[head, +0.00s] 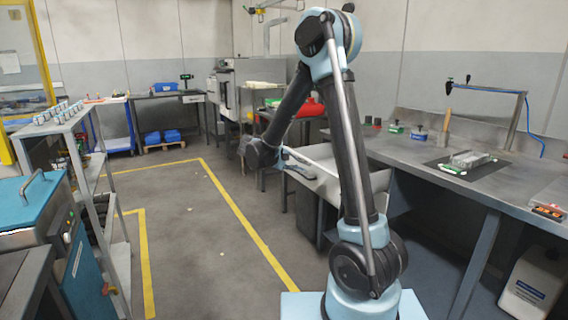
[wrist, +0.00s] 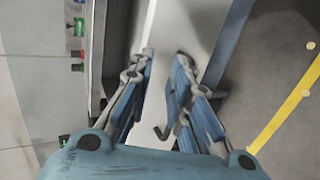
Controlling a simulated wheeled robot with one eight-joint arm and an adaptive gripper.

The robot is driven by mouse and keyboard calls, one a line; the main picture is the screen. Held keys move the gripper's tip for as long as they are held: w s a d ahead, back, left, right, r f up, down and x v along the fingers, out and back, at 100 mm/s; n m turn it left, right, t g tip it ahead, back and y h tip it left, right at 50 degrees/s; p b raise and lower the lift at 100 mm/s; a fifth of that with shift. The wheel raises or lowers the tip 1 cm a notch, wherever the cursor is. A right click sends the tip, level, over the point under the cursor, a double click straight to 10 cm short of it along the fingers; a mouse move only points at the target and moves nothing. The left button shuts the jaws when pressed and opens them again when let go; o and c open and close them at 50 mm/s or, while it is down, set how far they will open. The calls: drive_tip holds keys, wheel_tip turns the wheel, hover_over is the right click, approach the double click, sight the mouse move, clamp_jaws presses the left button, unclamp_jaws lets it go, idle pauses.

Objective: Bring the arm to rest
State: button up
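My arm (head: 352,150) rises from its light blue base at the lower right in the head view. It bends at a high elbow and comes down to a dark wrist joint over the floor side of the workbench. My gripper (head: 296,167) is small there, pointing right, in front of a pale metal tray or sink surface. In the wrist view my gripper (wrist: 165,54) shows two blue-grey fingers with their tips apart. Nothing is between them. A pale surface and a dark hook-like shape lie beyond the fingers.
The workbench (head: 425,165) on the right carries a dark mat with a clear part, small coloured boxes and a lamp frame. A shelf rack (head: 62,125) with several cans stands left. Yellow floor lines (head: 245,222) mark a clear aisle. A white canister (head: 532,285) stands under the bench.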

drive_tip(key=s+d+r+m+g+y, duration=0.25)
drive_tip(key=s+d+y, duration=0.25)
drive_tip(key=s+d, duration=1.1)
drive_tip(key=s+a+f+m+y, duration=0.1)
drive_tip(key=s+a+f+y, duration=0.1)
drive_tip(key=s, duration=0.8)
drive_tip(key=s+a+f+m+y, duration=0.1)
drive_tip(key=s+a+f+y, duration=0.1)
drive_tip(key=s+f+y, duration=0.2)
drive_tip(key=s+f, duration=0.3)
drive_tip(key=s, duration=0.3)
drive_tip(key=shift+s+m+g, duration=0.25)
drive_tip(key=shift+m+g, duration=0.1)
drive_tip(key=shift+f, duration=0.1)
drive_tip(key=shift+w+f, duration=0.2)
drive_tip(key=shift+w, duration=0.25)
